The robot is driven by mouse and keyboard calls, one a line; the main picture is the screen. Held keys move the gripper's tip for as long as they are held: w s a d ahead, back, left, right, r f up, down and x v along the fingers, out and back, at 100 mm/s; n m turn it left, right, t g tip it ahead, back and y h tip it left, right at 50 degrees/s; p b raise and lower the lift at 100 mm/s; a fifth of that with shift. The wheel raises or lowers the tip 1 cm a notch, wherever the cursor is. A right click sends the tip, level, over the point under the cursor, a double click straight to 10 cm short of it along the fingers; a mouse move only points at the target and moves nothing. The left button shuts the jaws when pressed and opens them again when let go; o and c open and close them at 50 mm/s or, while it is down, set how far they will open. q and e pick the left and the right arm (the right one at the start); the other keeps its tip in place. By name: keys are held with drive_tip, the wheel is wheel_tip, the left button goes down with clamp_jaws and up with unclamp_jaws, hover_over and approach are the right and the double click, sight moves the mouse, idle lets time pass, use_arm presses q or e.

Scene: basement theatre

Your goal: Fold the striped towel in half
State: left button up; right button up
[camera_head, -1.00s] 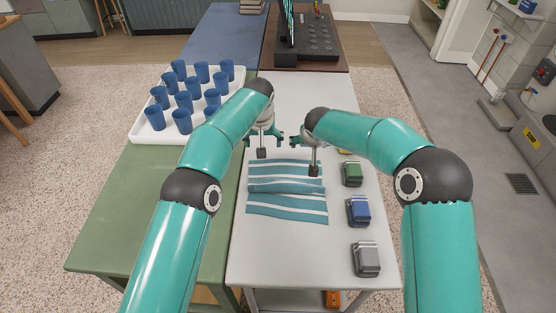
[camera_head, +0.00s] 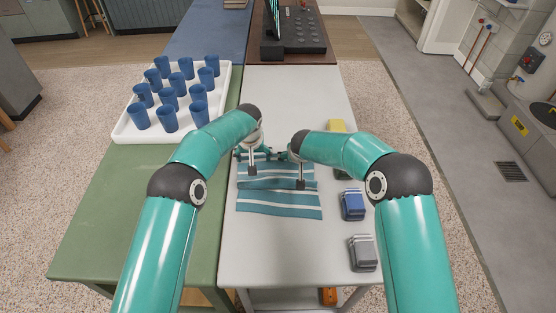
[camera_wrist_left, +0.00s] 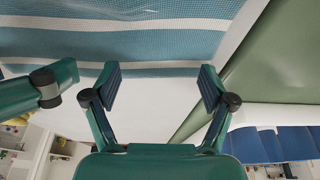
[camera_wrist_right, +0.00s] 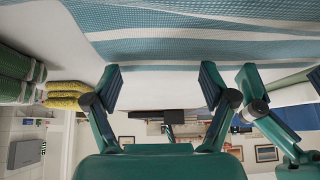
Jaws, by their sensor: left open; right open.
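The striped towel (camera_head: 279,203), teal with white stripes, lies on the white table in the head view, with a raised fold or ridge across its middle. My left gripper (camera_head: 253,176) is over the towel's left part and my right gripper (camera_head: 301,184) over its right part. In the left wrist view the left gripper (camera_wrist_left: 160,82) is open and empty, with the towel (camera_wrist_left: 120,40) beyond its fingers. In the right wrist view the right gripper (camera_wrist_right: 160,82) is open and empty, with the towel (camera_wrist_right: 190,20) beyond it. Whether the fingertips touch the cloth cannot be told.
Folded blue (camera_head: 352,204), grey (camera_head: 362,252) and yellow (camera_head: 337,126) cloths lie along the table's right side. A white tray (camera_head: 120,131) of several blue cups stands at the left on the green table (camera_head: 120,215). The white table's front (camera_head: 285,255) is clear.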

use_arm(q)
drive_tip(key=shift+f, duration=0.4)
use_arm(e)
drive_tip(key=shift+f, duration=0.2)
drive_tip(key=shift+f, duration=0.1)
